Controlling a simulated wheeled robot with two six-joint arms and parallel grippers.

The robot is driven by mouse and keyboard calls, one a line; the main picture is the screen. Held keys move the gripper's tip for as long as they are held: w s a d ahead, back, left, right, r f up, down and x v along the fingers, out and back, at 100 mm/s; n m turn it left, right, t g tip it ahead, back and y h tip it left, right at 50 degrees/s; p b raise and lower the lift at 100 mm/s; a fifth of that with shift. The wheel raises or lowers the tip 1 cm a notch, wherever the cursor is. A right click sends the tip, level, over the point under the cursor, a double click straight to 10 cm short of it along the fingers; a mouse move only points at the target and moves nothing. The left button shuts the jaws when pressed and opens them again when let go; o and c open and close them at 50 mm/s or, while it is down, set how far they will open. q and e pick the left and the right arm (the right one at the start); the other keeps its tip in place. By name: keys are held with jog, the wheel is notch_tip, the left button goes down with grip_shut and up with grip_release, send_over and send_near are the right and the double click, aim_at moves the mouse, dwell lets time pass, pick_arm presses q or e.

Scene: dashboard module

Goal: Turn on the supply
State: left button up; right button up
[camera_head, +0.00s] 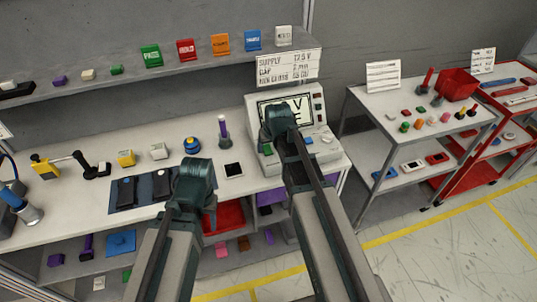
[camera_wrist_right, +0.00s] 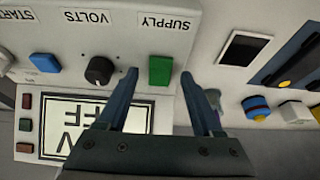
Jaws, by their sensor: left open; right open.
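The supply unit is a pale console (camera_head: 326,147) at the right end of the bench. Its green SUPPLY button (camera_wrist_right: 160,71) shows in the right wrist view, which is upside down, and at the console's left in the head view (camera_head: 267,149). My right gripper (camera_wrist_right: 158,75) is open, its fingertips on either side of the green button in that view; contact cannot be told. In the head view the right gripper (camera_head: 280,118) covers part of the screen. The screen (camera_wrist_right: 95,115) shows a V and letters ending in FF, partly hidden. My left gripper (camera_head: 195,183) appears open, over the bench's front edge.
Beside the green button are a black VOLTS knob (camera_wrist_right: 99,70) and a blue START button (camera_wrist_right: 45,63). A black-faced square (camera_head: 233,170) lies left of the console. A dark blue mat (camera_head: 146,188) with black items lies farther left. A cart (camera_head: 402,110) stands right.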

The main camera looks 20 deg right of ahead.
jog(key=shift+w+f, duration=0.2)
jog(key=shift+f, duration=0.25)
jog(key=shift+r, duration=0.1)
